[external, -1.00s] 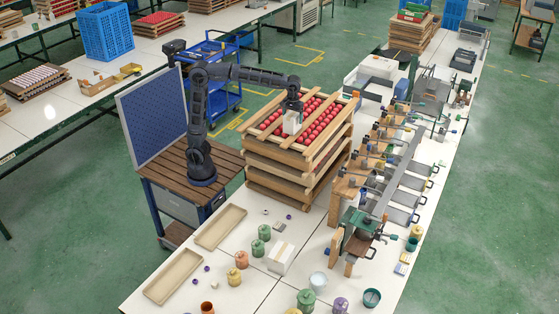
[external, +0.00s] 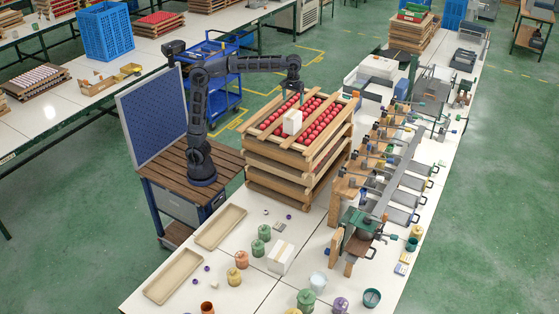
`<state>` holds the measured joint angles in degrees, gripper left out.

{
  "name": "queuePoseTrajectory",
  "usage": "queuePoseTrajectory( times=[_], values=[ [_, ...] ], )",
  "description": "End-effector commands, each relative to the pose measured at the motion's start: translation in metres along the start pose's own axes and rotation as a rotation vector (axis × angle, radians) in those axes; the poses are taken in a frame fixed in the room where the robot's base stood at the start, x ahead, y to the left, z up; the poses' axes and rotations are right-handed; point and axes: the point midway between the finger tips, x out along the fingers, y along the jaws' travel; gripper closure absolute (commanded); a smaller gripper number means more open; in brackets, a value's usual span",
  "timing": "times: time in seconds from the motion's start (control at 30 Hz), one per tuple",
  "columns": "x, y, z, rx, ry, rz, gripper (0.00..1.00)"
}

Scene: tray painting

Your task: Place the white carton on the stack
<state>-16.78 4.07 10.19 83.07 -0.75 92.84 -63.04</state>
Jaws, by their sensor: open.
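A small white carton (external: 292,122) stands on the top tray of a stack of wooden trays (external: 283,183). The top tray holds many red round pieces and has wooden slats across it; the carton appears to rest on a slat near the middle. My gripper (external: 301,99) is open and empty, above and slightly right of the carton, apart from it. A larger white box (external: 281,257) with a tan stripe on top sits on the white table in front of the stack.
Two empty tan trays (external: 173,277) lie on the table at front left. Several green, orange and purple jars (external: 306,300) stand at the front. A row of clamps and wooden fixtures (external: 373,200) lines the right side of the stack.

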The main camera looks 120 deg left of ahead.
Motion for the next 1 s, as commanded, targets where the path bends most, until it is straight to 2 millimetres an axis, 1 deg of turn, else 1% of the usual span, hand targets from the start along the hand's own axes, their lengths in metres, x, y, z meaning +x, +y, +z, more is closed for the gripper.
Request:
queuePoseTrajectory(
  times=[0.07, 0.17, 0.27, 0.4, 0.47, 0.6, 0.77, 0.8, 0.87, 1.0],
  values=[
    [0.001, -0.003, 0.005, 0.019, 0.000, 0.004, 0.15],
    [0.004, -0.013, 0.020, 0.084, 0.003, 0.022, 0.15],
    [0.010, -0.031, 0.044, 0.195, 0.009, 0.052, 0.15],
    [0.026, -0.062, 0.084, 0.387, 0.027, 0.099, 0.15],
    [0.035, -0.075, 0.100, 0.468, 0.037, 0.117, 0.15],
    [0.057, -0.109, 0.135, 0.658, 0.066, 0.161, 0.15],
    [0.089, -0.150, 0.172, 0.874, 0.108, 0.206, 0.15],
    [0.098, -0.160, 0.181, 0.929, 0.120, 0.216, 0.15],
    [0.112, -0.176, 0.194, 1.008, 0.139, 0.232, 0.15],
    [0.147, -0.213, 0.219, 1.193, 0.191, 0.266, 0.15]
  ],
)
